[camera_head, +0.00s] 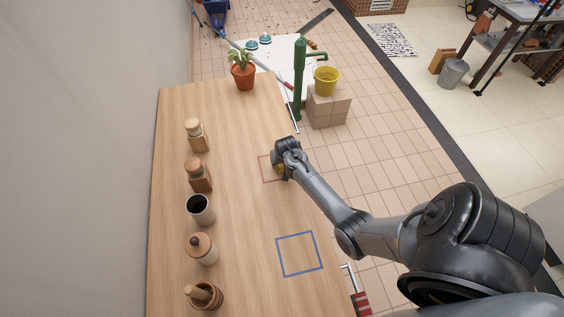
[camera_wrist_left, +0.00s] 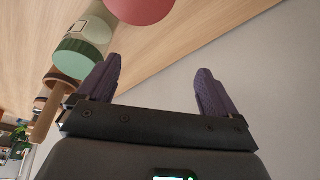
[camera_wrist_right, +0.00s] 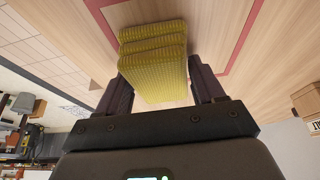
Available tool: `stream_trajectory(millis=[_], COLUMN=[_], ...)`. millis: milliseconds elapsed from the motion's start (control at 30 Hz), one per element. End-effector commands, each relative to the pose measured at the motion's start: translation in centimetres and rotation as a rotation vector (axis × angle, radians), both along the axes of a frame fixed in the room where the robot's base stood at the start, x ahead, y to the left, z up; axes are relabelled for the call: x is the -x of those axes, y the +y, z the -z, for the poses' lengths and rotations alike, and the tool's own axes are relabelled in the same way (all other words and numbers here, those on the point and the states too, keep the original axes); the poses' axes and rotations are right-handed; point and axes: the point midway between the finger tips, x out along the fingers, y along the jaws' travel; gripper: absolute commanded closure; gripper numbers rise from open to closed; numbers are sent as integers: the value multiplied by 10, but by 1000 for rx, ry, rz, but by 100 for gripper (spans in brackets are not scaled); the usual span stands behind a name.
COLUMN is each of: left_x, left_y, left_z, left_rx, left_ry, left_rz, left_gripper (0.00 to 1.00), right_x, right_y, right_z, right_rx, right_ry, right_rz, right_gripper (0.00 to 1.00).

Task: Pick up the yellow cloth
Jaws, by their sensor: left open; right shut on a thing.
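The yellow cloth (camera_wrist_right: 153,62) is a folded, ribbed bundle in the right wrist view. My right gripper (camera_wrist_right: 158,84) is shut on it, with a finger at each side. In the head view a small bit of the yellow cloth (camera_head: 279,169) shows beside my right gripper (camera_head: 284,171), at the red outlined square (camera_head: 263,170) on the wooden table. I cannot tell whether the cloth touches the table. My left gripper (camera_wrist_left: 156,87) is open and empty in the left wrist view; it is not seen in the head view.
A row of grinders, a dark cup (camera_head: 200,209) and a mortar (camera_head: 205,295) lines the table's left side. A potted plant (camera_head: 243,75) stands at the far end. A blue outlined square (camera_head: 299,254) is bare. A green jar (camera_wrist_left: 82,50) is near my left gripper.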

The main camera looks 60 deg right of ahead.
Motion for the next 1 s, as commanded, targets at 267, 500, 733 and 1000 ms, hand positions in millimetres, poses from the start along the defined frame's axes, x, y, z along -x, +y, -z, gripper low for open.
stream_trajectory(millis=[267, 500, 733, 1000], left_x=[0, 0, 1, 0], left_y=[2, 1, 0, -2], left_z=[0, -3, -10, -18], left_rx=[-7, -6, 2, 8], left_ry=[1, 1, 2, 1], left_rz=[5, 3, -1, -5], left_gripper=[7, 7, 7, 7], right_x=[0, 0, 11, 65], right_y=[0, 0, -3, -17], right_z=[-1, -15, -48, -81], right_rx=[0, 1, 0, 0], right_ry=[0, -1, -1, -2], right_rz=[0, 0, 2, 3], right_gripper=[62, 62, 62, 62])
